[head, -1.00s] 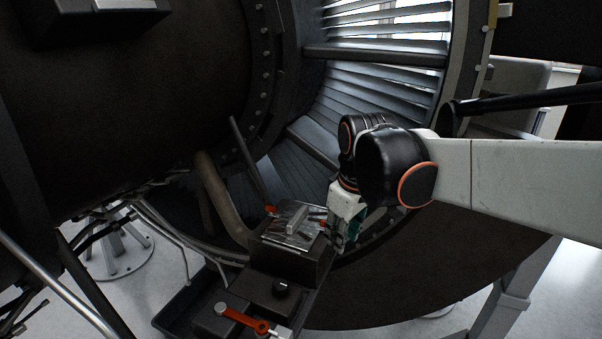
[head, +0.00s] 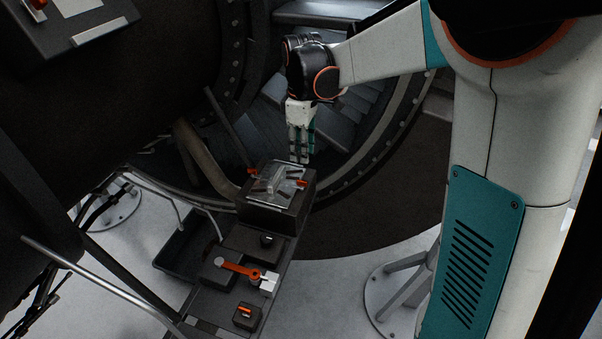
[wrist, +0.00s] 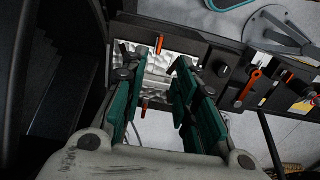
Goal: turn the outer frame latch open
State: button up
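A dark box (head: 270,217) with a shiny metal plate and a raised middle bar stands at the far end of a bench. Two small orange-red latches sit on opposite edges of its top, a left one (head: 252,171) and a right one (head: 302,183); I cannot tell which is the outer one. In the wrist view one latch (wrist: 159,44) shows beyond the fingertips and the other (wrist: 144,107) lies between the fingers. My gripper (head: 299,158) points down above the box's far right side, apart from it. Its green-and-black fingers (wrist: 160,64) are open and empty.
Nearer on the bench are a black knob (head: 267,240), an orange lever (head: 240,270) and a small block with an orange switch (head: 246,317). A dark tray (head: 180,252) is left of the bench.

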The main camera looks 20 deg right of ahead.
aim_at(300, 184)
notch_tip(300, 184, down, 11)
jog(key=shift+r+p, duration=0.2)
jog(key=shift+p, duration=0.15)
jog(key=shift+c, duration=0.4)
grip_shut()
